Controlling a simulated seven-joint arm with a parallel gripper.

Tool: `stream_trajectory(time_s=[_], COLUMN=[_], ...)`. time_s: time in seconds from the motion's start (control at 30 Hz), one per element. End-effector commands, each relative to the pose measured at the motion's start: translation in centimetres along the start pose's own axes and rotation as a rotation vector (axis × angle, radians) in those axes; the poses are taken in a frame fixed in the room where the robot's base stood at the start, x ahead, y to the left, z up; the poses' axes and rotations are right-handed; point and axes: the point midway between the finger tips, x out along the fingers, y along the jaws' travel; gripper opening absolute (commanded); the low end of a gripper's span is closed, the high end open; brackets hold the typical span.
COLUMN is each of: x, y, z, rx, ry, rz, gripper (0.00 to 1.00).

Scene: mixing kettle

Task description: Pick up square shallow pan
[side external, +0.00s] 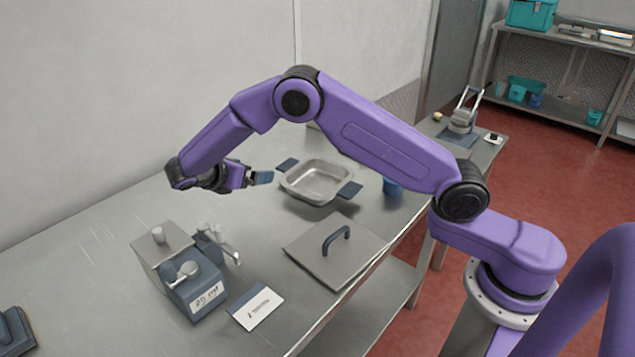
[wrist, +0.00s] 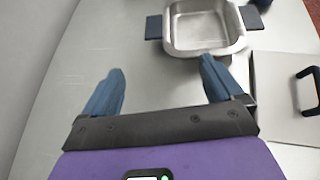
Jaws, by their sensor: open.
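The square shallow pan (side external: 318,181) is a silver metal pan with two dark blue side handles, standing upright and empty on the steel table. In the wrist view the pan (wrist: 203,28) is at the top, ahead of my fingers, with one handle (wrist: 153,27) to its left and the other (wrist: 251,17) to its right. My gripper (side external: 262,177) is to the left of the pan in the side view, above the table and apart from it. Its two blue fingers (wrist: 162,82) are spread wide with nothing between them.
A square lid (side external: 335,262) with a dark arched handle lies near the table's front edge. A grey-blue dispenser (side external: 190,270) with a label and a white card (side external: 255,306) stand left of it. A blue cup (side external: 392,186) is right of the pan.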

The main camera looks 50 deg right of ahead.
Motion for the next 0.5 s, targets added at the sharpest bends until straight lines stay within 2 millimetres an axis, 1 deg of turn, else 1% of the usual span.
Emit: stream_trajectory(time_s=[0.17, 0.5], x=[1.5, 7.7], y=[0.3, 0.2], z=[0.0, 0.1], rx=[-0.009, -0.009], ry=[-0.017, -0.015], rz=[-0.006, -0.007], gripper=[0.94, 0.94])
